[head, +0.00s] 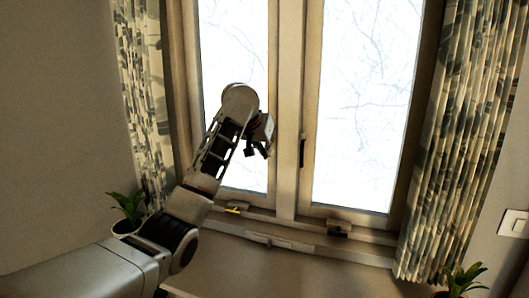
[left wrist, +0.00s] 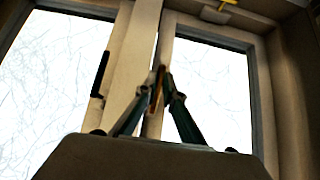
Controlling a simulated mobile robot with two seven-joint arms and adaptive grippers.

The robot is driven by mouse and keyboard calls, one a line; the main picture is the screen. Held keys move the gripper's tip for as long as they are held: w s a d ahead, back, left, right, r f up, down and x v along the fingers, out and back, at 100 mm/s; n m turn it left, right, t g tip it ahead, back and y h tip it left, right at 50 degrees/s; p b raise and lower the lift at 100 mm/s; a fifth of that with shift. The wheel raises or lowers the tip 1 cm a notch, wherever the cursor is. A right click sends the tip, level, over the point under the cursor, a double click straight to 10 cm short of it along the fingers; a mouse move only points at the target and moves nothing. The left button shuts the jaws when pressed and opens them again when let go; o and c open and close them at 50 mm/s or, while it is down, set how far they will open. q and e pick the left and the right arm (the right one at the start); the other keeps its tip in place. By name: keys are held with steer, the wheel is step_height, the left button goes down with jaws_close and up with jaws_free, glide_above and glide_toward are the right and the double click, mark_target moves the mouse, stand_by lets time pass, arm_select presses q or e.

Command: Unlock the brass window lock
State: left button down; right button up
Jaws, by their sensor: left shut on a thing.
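My left gripper (head: 258,151) is raised in front of the inner edge of the left window sash. In the left wrist view its fingers (left wrist: 161,88) are closed on a narrow brass-brown piece (left wrist: 158,84), which looks like the brass window lock on the sash frame. In the head view the gripper hides this piece. I cannot tell which way the lock is turned. A dark upright handle (head: 302,152) is on the right sash, beside my gripper and apart from it; it also shows in the left wrist view (left wrist: 100,73). My right gripper is not in view.
Small fittings sit along the window bottom, one yellow (head: 233,210) and one brown (head: 338,229). Patterned curtains hang left (head: 146,95) and right (head: 465,140). Potted plants stand at left (head: 128,208) and right (head: 461,279). A light switch (head: 514,223) is at far right.

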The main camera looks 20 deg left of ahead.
arm_select(q)
steer(key=shift+f, duration=0.1)
steer(key=c, duration=2.2)
jaws_free()
steer(key=shift+o, duration=0.2)
steer(key=v, duration=1.2)
steer(key=shift+s+d, duration=0.1)
